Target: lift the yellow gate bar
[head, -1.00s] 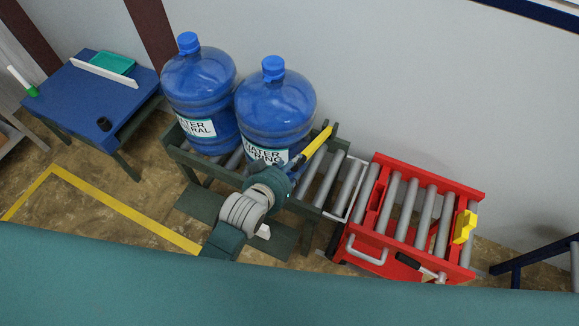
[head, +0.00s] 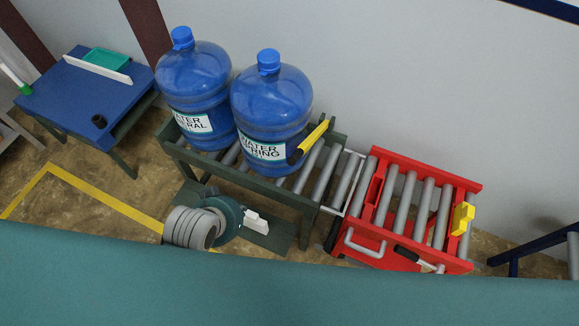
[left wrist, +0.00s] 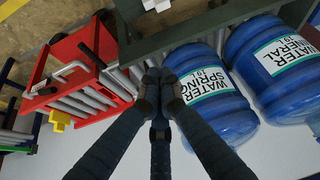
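The yellow gate bar (head: 315,138) slants beside the right-hand jug at the right part of the green roller conveyor (head: 338,150); its near end is black. My left wrist and gripper (head: 228,215) are in front of the conveyor, below and left of the bar and apart from it; the fingers are hidden there. In the left wrist view, the dark fingers of my left gripper (left wrist: 160,88) come together at the tips, with nothing seen between them. The bar cannot be made out in that view. My right gripper is not in view.
Two blue water jugs (head: 195,90) (head: 270,105) stand on the conveyor. A red roller cart (head: 478,187) with a yellow stop block (head: 462,218) adjoins its right end. A blue table (head: 65,98) stands at the left. Yellow tape (head: 105,192) marks the floor.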

